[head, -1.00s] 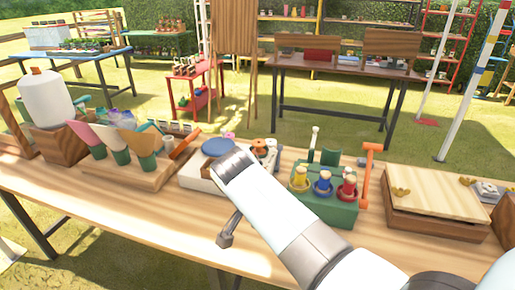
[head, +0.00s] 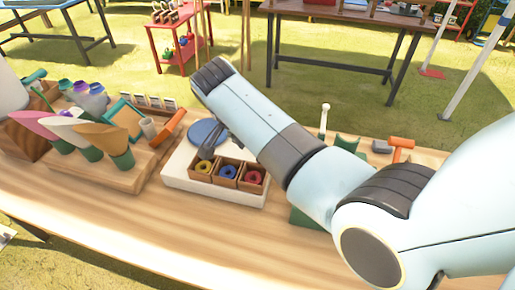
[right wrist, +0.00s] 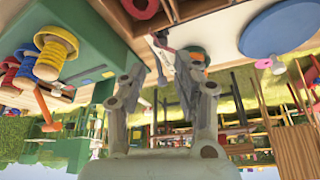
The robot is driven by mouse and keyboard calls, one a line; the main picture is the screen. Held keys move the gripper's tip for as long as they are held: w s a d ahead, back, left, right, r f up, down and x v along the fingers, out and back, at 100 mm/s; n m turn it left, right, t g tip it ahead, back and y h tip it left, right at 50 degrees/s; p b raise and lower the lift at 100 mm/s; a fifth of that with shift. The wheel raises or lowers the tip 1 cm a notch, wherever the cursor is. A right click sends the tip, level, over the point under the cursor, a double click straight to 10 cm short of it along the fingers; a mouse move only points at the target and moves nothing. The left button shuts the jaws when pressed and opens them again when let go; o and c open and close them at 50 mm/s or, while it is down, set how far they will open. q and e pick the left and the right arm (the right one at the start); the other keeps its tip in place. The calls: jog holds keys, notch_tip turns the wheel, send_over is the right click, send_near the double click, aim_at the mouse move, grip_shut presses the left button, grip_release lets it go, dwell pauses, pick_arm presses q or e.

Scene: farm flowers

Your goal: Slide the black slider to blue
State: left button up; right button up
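I cannot make out a black slider in either view. Small pink and yellow marks (right wrist: 97,76) show on the side of a green box (right wrist: 75,20) in the right wrist view, near my right gripper. In the head view my arm hides most of that box (head: 302,217). My right gripper (right wrist: 160,68) has its fingers apart, with nothing clearly between them. In the head view its grey fingers (head: 213,142) show beside the blue disc (head: 205,131), above the white box (head: 240,196). My left gripper is not in view.
Red, blue and yellow rings sit in wooden compartments (head: 228,172) on the white box. A cone rack (head: 110,172) is at left; an orange-handled tool (head: 401,145) lies at right. The front table strip is clear.

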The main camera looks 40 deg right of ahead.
jog(key=x, duration=0.5)
jog(key=shift+w+d+f, duration=0.15)
jog(key=shift+d+f, duration=0.05)
jog(key=shift+f, duration=0.1)
jog(key=shift+x, duration=1.4)
jog(key=shift+c, duration=0.3)
grip_shut()
pick_arm(q)
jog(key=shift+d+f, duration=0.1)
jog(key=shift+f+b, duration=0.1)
jog(key=shift+b, duration=0.2)
pick_arm(e)
jog(key=shift+a, duration=0.15)
